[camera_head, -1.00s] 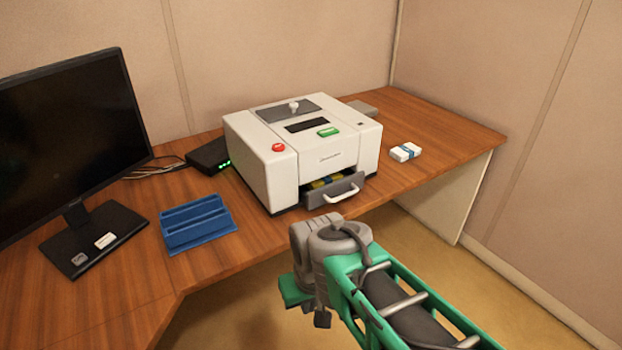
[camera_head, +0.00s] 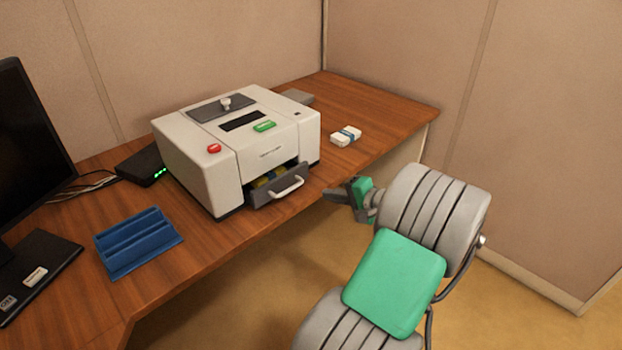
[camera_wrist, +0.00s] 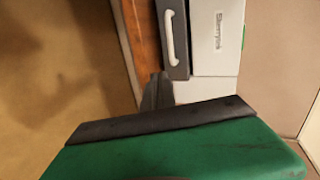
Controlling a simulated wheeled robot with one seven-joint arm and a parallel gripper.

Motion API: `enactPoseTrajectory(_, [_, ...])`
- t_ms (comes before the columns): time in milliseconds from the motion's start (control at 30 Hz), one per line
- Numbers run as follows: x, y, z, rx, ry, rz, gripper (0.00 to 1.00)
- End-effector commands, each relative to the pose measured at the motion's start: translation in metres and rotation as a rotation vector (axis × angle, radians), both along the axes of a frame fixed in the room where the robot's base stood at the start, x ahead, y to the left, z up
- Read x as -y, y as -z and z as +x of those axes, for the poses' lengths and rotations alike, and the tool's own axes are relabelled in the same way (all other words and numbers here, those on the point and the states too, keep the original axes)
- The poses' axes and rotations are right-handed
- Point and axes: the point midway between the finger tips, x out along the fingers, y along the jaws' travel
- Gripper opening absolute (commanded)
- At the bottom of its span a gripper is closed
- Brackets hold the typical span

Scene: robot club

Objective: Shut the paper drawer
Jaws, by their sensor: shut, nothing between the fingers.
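The paper drawer (camera_head: 277,187) is a dark grey tray with a pale handle, low on the front of the white printer (camera_head: 237,150). It sticks out from the printer, and something yellow and blue shows inside it. In the wrist view the drawer front (camera_wrist: 174,38) and its white handle show at the top. My gripper (camera_head: 328,194) is shut and empty, just right of the drawer and in front of the desk edge, apart from the handle. In the wrist view its dark fingers (camera_wrist: 156,92) point toward the drawer and printer.
A small white pack with a blue band (camera_head: 346,136) lies on the desk (camera_head: 388,112) right of the printer. A blue holder (camera_head: 138,243), a black box with green lights (camera_head: 142,163) and a monitor stand to the left. Floor space is free before the desk.

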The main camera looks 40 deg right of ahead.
Motion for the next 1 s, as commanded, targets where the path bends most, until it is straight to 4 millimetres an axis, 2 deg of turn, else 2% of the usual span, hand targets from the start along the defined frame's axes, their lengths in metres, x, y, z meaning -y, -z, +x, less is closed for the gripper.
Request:
enactPoseTrajectory(33, [0.016, -0.002, -0.014, 0.038, 0.045, 0.029, 0.00])
enactPoseTrajectory(100, [0.026, -0.006, -0.024, 0.075, 0.076, 0.053, 0.00])
enactPoseTrajectory(233, [0.029, -0.005, -0.018, 0.089, 0.084, 0.060, 0.00])
enactPoseTrajectory(367, [0.027, 0.002, 0.004, 0.087, 0.080, 0.059, 0.00])
enactPoseTrajectory(700, [0.025, 0.024, 0.075, 0.085, 0.081, 0.056, 0.00])
enactPoseTrajectory(800, [0.025, 0.022, 0.092, 0.085, 0.081, 0.055, 0.00])
enactPoseTrajectory(1000, [0.025, 0.022, 0.108, 0.084, 0.084, 0.056, 0.00])
